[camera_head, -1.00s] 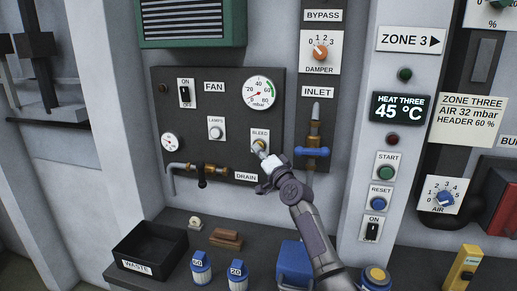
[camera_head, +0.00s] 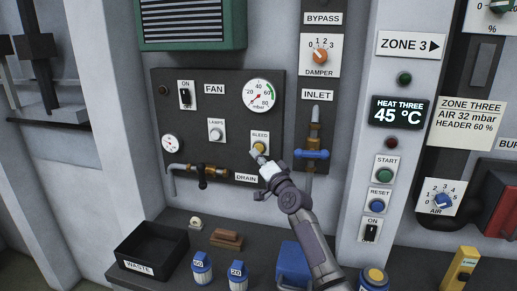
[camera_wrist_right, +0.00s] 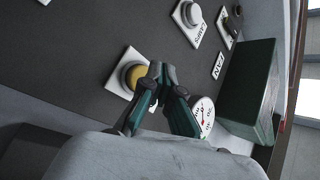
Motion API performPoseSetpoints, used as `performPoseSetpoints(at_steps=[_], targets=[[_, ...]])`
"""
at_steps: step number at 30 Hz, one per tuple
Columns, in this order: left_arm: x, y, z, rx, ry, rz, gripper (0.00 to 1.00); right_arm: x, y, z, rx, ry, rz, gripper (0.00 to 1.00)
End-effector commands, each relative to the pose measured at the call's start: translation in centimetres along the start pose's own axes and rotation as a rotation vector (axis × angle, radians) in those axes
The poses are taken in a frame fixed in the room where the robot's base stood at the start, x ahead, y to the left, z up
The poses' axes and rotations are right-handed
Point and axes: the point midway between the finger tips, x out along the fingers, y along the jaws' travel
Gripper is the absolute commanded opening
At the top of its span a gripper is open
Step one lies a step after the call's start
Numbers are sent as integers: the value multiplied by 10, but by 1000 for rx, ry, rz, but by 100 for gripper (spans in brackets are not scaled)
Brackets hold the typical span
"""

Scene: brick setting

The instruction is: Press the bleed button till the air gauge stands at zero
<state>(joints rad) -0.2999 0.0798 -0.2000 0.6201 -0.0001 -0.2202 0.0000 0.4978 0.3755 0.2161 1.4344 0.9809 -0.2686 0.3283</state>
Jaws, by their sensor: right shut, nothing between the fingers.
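The bleed button is a yellow round button (camera_head: 258,148) on a white plate under a BLEED label; it also shows in the wrist view (camera_wrist_right: 133,77). My right gripper (camera_head: 262,159) is shut and empty, its fingertips (camera_wrist_right: 158,70) right at the button's edge. I cannot tell whether they touch it. The air gauge (camera_head: 258,95) is a white round dial marked in mbar, above the button. Its red needle points to the lower left, toward the low end; the exact reading is too small to tell. My left gripper is not in view.
A lamps button (camera_head: 215,133) and a fan switch (camera_head: 185,95) share the dark panel. A drain pipe with a valve (camera_head: 203,171) runs below, and a blue inlet valve handle (camera_head: 312,154) is to the right. A waste bin (camera_head: 150,262) stands on the shelf.

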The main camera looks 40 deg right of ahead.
Motion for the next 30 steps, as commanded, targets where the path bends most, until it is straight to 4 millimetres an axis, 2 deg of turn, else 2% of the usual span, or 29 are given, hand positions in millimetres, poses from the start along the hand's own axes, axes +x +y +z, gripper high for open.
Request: performPoseSetpoints(at_steps=[3,12,30], targets=[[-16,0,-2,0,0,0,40,-7,-10,5,2,-3,2,0],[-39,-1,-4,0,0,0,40,-28,-23,20,2,-2,2,0],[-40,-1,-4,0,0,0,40,-32,-24,23,1,0,0,0]])
